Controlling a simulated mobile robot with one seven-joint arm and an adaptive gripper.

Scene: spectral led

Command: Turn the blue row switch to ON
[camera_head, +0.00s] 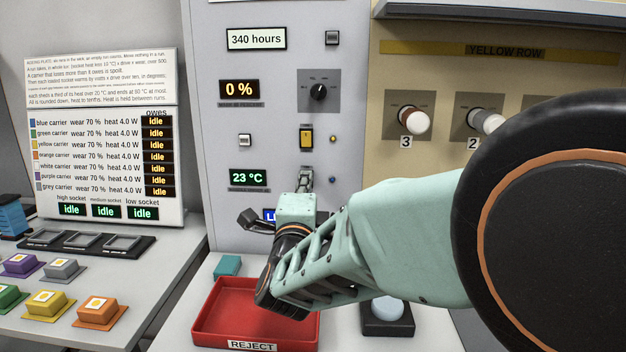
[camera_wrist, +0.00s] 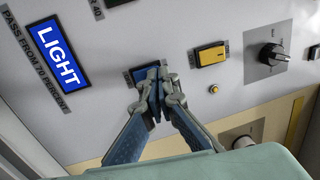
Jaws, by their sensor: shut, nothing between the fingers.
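The blue row switch (camera_wrist: 141,73) shows in the wrist view as a small blue rocker in a dark frame on the grey panel. My gripper (camera_wrist: 155,88) is shut and empty, its fingertips over the switch. They hide most of the rocker, and I cannot tell whether they touch it or which way it is tipped. In the head view my gripper (camera_head: 305,184) points at the panel below the yellow switch and covers the blue switch. A small dark blue lamp (camera_head: 332,180) sits right of the fingertips.
The yellow switch (camera_head: 306,138), with its lit lamp (camera_head: 333,139), is above my gripper. A dial (camera_head: 318,92) is higher. The red REJECT tray (camera_head: 211,324) lies below my wrist. The LIGHT sign (camera_wrist: 58,52) is beside the fingers.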

